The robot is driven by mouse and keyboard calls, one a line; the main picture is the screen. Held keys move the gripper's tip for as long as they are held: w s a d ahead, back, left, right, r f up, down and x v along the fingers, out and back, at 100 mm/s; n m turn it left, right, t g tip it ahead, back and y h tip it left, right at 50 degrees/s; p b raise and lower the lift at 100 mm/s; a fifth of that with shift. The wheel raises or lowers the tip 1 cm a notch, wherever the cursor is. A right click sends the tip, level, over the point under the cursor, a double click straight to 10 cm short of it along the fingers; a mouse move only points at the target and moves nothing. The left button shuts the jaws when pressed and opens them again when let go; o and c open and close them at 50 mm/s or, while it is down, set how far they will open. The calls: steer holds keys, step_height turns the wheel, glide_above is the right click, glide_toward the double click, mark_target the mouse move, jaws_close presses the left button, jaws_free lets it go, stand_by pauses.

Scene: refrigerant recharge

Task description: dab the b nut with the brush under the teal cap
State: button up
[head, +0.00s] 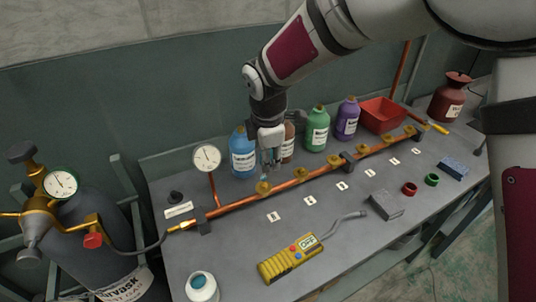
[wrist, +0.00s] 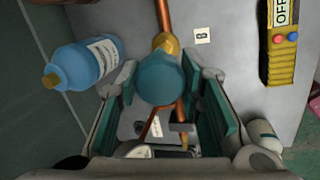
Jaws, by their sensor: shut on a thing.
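My gripper (head: 270,166) is shut on the teal cap (wrist: 160,78), which sits between the two finger pads in the wrist view. The brush under the cap is hidden by the cap there and too small to make out in the head view. The cap is above the copper pipe. A brass nut (wrist: 166,43) on the pipe shows just past the cap's upper edge, beside a small label (wrist: 202,36) that seems to read B. In the head view a brass nut (head: 263,188) lies just below my gripper. Contact between brush and nut cannot be told.
A blue bottle (head: 243,152) stands close behind my gripper, with green (head: 317,132) and purple (head: 347,120) bottles to the right. A gauge (head: 207,158) rises at left.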

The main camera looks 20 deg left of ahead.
steer(key=shift+f+b, duration=0.35)
steer(key=shift+f, duration=0.45)
stand_by(1.9)
steer(key=shift+r+p, duration=0.85)
steer(key=shift+r, duration=2.75)
